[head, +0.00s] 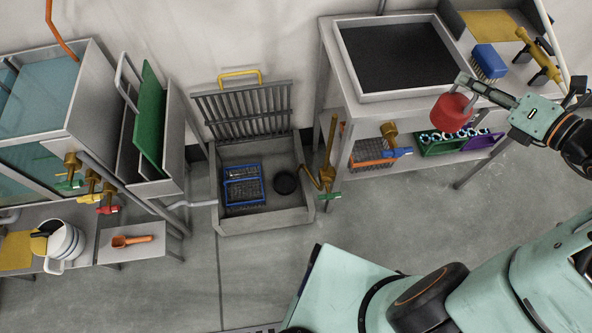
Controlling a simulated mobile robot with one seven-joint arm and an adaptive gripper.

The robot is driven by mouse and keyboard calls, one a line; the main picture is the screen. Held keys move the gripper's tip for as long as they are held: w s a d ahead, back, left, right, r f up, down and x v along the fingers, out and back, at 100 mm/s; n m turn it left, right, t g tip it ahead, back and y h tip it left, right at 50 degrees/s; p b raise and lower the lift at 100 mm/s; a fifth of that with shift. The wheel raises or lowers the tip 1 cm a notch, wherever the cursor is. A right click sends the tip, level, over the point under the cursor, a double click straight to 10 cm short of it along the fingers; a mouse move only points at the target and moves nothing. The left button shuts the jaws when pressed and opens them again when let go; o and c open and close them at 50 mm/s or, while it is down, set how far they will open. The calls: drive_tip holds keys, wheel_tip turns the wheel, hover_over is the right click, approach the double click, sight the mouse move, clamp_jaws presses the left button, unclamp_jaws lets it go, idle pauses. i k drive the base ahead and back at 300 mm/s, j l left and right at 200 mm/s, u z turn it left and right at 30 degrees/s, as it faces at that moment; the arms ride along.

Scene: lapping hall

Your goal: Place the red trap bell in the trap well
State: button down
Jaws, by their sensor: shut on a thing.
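The red trap bell (452,112) hangs from my gripper (466,86) at the upper right of the head view. My gripper is shut on the bell's grey handle at its top. In this view the bell lies in front of the lower edge of the table with the black tray, clear of the floor box. The trap well seems to be the dark round opening (286,183) in the floor of the grey box (265,222). It is to the lower left of my gripper, and nothing covers it.
A blue wire basket (243,186) sits in the box beside the opening. A raised grating (242,112) with a yellow handle stands at its back. A brass pipe (330,150) with a valve rises at its right edge. The floor in front is clear.

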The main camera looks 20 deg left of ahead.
sight(286, 184)
drive_tip(key=k+j+u, duration=0.1)
drive_tip(key=j+u, duration=0.25)
drive_tip(key=j, duration=0.3)
drive_tip(key=j+u, duration=0.35)
drive_tip(key=j, duration=0.3)
drive_tip(key=j+u, duration=0.35)
drive_tip(key=j, duration=0.3)
